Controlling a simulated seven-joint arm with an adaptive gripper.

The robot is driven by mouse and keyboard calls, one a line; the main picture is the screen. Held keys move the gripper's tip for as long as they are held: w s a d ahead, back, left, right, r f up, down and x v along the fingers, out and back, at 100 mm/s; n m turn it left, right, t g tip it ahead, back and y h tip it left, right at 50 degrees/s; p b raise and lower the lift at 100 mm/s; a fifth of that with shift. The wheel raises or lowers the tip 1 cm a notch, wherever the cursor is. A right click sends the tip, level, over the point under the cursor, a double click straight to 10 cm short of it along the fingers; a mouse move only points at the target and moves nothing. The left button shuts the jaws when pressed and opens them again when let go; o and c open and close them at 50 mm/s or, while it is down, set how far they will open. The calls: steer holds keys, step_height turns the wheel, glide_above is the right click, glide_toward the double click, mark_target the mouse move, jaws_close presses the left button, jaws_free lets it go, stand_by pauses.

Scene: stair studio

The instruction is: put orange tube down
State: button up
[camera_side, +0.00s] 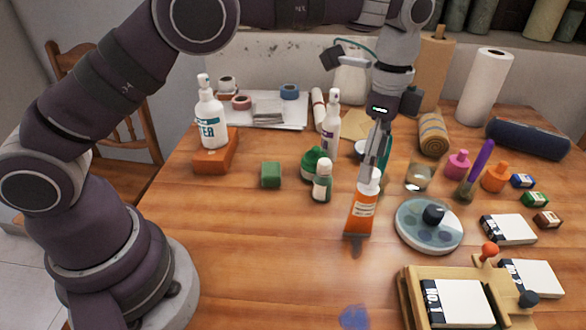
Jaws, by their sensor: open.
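The orange tube (361,216) stands near the middle of the wooden table, its white end up and its flat end down at the tabletop. It looks about upright, with a slight tilt. My gripper (372,168) is right above it, pointing down, with its fingers at the tube's white upper end. The jaws are open. From this side I cannot tell whether a finger touches the tube. A dark shadow or reflection lies just below the tube's lower edge.
A wooden tray (408,300) with cards sits at the front right. The table's front left (260,260) is clear.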

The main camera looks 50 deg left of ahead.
step_height(320, 180, up, 2)
steer(key=shift+r, duration=0.1)
steer(key=s+a+r+n+t, duration=0.2)
steer(key=s+a+r+n, duration=0.3)
steer(key=a+r+n, duration=0.15)
steer(key=s+a+f+n+t, duration=0.1)
steer(key=s+a+n, duration=0.2)
steer(key=s+n, duration=0.1)
steer(key=s+a+f+n+t, duration=0.1)
steer(key=s+a+n+t, duration=0.1)
steer(key=s, duration=0.5)
steer(key=shift+a+f+n+t, duration=0.3)
steer(key=shift+a+n, duration=0.15)
steer(key=shift+n, duration=0.4)
